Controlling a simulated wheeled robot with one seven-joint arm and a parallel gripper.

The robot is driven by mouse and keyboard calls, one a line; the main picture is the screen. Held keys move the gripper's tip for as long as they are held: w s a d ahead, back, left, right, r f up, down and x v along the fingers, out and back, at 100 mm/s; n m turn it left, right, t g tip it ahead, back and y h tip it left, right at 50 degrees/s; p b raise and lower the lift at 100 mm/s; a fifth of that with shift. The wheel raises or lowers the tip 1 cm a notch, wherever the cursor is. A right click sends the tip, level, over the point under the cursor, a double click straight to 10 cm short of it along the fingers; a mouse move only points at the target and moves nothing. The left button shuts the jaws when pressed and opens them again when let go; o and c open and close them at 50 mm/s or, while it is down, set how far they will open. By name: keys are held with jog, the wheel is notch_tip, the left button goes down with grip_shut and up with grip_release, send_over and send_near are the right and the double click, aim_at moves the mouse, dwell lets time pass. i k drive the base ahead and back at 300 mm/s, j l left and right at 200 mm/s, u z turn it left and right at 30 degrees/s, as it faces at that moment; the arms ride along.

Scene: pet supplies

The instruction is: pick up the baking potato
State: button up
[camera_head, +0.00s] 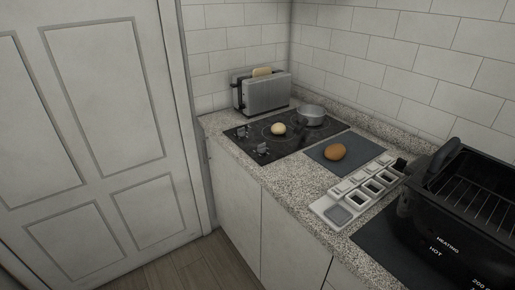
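A brown, rounded baking potato (335,152) lies on a dark grey mat or board (353,143) on the speckled counter. A smaller pale, round item (278,129) lies on the black cooktop to its left; I cannot tell what it is. My gripper is not in the camera_head view.
A white compartment tray (330,210) is in front of the mat. A black oven or grill (470,215) stands right. A closed door (95,120) is at left.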

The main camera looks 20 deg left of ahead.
aim_at(335, 152)
jog(key=u, duration=0.35)
jog(key=i+j+z, duration=0.1)
jog(key=z, duration=0.35)
jog(key=i+j+z, duration=0.1)
jog(key=j+z, duration=0.15)
jog(key=z, duration=0.2)
jog(key=j+z, duration=0.2)
jog(key=z, duration=0.25)
jog(key=j+z, duration=0.25)
jog(key=z, duration=0.2)
jog(key=j+z, duration=0.1)
jog(key=j, duration=0.35)
jog(key=j+z, duration=0.15)
jog(key=j, duration=0.3)
jog(key=k+j+z, duration=0.1)
jog(key=j, duration=0.35)
jog(key=k+j+z, duration=0.1)
jog(key=j, duration=0.35)
jog(key=k+j+z, duration=0.1)
jog(key=j, duration=0.35)
jog(key=k+j+z, duration=0.15)
jog(key=j, duration=0.25)
jog(key=k+j, duration=0.1)
jog(key=j, duration=0.75)
jog(key=k, duration=0.1)
